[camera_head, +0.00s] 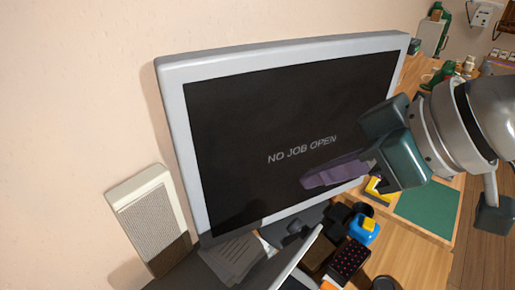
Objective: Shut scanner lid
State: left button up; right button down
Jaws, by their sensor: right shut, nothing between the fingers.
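No scanner or lid can be made out for certain. A thin pale edge (298,259) rises at a slant at the bottom, beside a dark flat surface; I cannot tell whether it belongs to the scanner lid. My right gripper (313,181) comes in from the right, in front of the monitor (250,125). Its purplish fingers are shut and empty and point left across the lower screen. I cannot tell whether they touch the screen. My left gripper is not in view.
The monitor reads "NO JOB OPEN". A beige speaker-like box (152,215) stands at left by the wall. Printed paper (232,258) lies below the monitor. A blue and yellow object (364,229) and a black block with red dots (349,261) crowd the desk. A green mat (428,209) lies at right.

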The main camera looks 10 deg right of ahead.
jog(key=f, duration=0.2)
jog(key=w+a+f, duration=0.1)
jog(key=f, duration=0.2)
jog(key=w+a+f, duration=0.1)
jog(key=f, duration=0.2)
jog(key=shift+w, duration=0.15)
jog(key=shift+s+d+f+p, duration=0.1)
jog(key=shift+s+f+p, duration=0.1)
jog(key=shift+s+p, duration=0.1)
